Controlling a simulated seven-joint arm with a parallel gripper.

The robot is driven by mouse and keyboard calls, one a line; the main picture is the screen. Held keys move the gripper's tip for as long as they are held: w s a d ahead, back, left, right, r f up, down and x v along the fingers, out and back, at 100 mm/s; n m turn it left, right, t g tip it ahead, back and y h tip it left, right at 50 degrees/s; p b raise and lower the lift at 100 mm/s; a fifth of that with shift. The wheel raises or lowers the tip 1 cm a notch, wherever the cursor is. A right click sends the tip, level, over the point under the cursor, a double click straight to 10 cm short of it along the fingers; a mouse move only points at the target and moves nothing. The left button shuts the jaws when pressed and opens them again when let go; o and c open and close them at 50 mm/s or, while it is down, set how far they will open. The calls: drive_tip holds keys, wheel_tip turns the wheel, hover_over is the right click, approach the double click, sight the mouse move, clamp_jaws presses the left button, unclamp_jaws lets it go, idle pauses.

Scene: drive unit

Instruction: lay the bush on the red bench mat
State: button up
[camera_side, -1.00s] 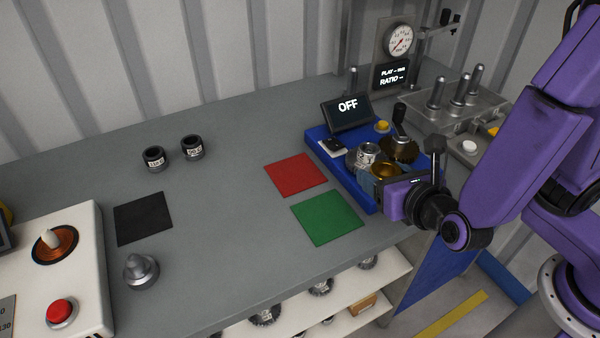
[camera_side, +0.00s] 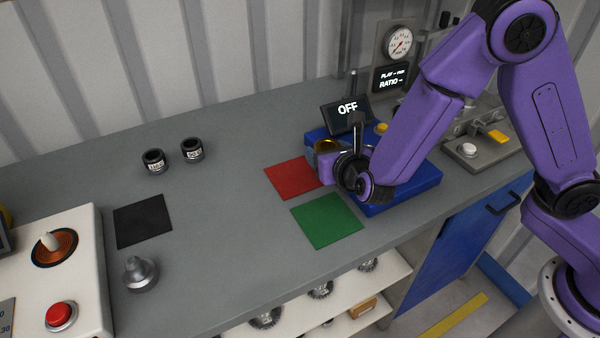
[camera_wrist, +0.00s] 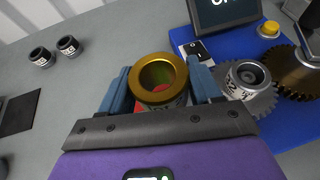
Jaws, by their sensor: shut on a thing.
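The bush (camera_wrist: 158,72) is a gold ring with a flanged top and a lettered lower body. It sits upright between the blue-grey fingers of my gripper (camera_wrist: 160,88), which is shut on it. In the side view the bush's gold rim (camera_side: 326,146) shows at the end of my gripper (camera_side: 327,154), near the far right edge of the red bench mat (camera_side: 287,180). Red shows through the bush's bore and beside it in the wrist view. My gripper hides the mat's right part, and I cannot tell the bush's exact height above it.
A green mat (camera_side: 327,221) lies in front of the red one. The blue drive unit base (camera_side: 416,182) is to the right, with a labelled part (camera_wrist: 246,76) and gears. Two dark labelled rings (camera_side: 192,149) and a black mat (camera_side: 142,221) are at left.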

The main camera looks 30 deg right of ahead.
hover_over(301, 183)
wheel_tip(301, 183, down, 6)
drive_tip(key=shift+s+f, duration=0.1)
drive_tip(key=shift+f, duration=0.05)
drive_tip(key=shift+a+f, duration=0.1)
drive_tip(key=shift+f, duration=1.6)
drive_tip(key=shift+f, duration=0.1)
drive_tip(key=o, duration=1.5)
drive_tip(key=shift+f, duration=0.1)
drive_tip(key=shift+c, duration=0.2)
drive_tip(key=v, duration=1.2)
drive_tip(key=shift+r, duration=0.2)
